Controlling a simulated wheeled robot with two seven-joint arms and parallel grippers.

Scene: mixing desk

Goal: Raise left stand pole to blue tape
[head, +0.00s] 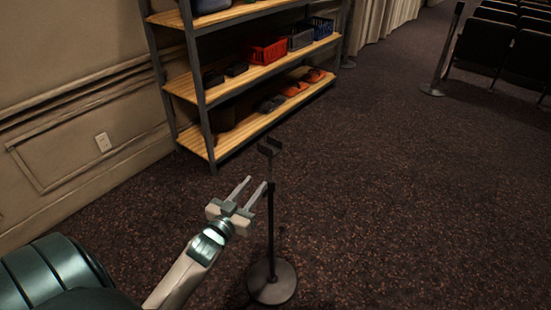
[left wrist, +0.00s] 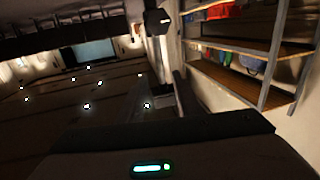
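A dark stand pole (head: 271,225) stands upright on a round base (head: 272,282) on the carpet in the head view. A small dark holder (head: 269,147) tops it. No blue tape can be made out on the pole. My left gripper (head: 256,181) is open, its two pale fingers apart and pointing up and away. It is just left of the upper pole, with the right finger close to it; I cannot tell whether they touch. Nothing shows between the fingers. My right gripper is in neither view.
A shelf unit (head: 258,72) with a red basket (head: 265,50) and several other items stands behind the pole, along the wall. A barrier post (head: 442,55) and dark chairs (head: 505,45) are at the far right. The carpet right of the stand is clear.

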